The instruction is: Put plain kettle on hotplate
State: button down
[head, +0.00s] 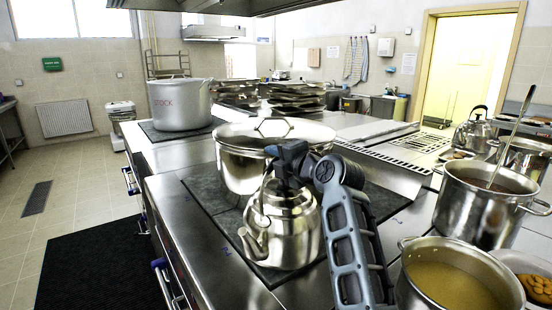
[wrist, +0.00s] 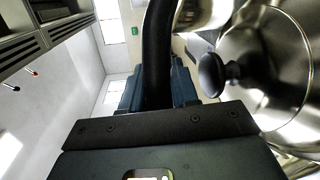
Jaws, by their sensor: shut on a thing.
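A plain steel kettle (head: 283,228) is at the front middle of the head view, upright, spout toward the lower left. Its base is over the front dark hotplate (head: 208,202); I cannot tell whether it touches. My gripper (head: 289,163) is shut on the kettle's handle, above the lid. In the wrist view the black handle (wrist: 157,45) runs between the fingers of my gripper (wrist: 158,88), and the kettle's lid (wrist: 262,75) with its black knob is on the right. My arm and gripper hide part of the kettle's top and right side.
A large lidded pot (head: 240,168) stands close behind the kettle. A stockpot (head: 180,103) is on the back left hotplate. Open pots of soup (head: 455,285) and broth (head: 484,205) stand at right. Another kettle (head: 474,135) is at far right.

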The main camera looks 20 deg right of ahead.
dwell(0.3)
jog(key=c, duration=1.2)
grip_release()
jog(key=shift+r, duration=0.1)
jog(key=o, duration=0.4)
jog(key=shift+f, duration=0.55)
jog(key=shift+r+b+v, duration=0.15)
jog(key=shift+b+v, duration=0.3)
jog(key=shift+v, duration=1.55)
jog(key=shift+r+b+v, duration=0.15)
jog(key=shift+b+v, duration=0.3)
jog(key=shift+v, duration=1.55)
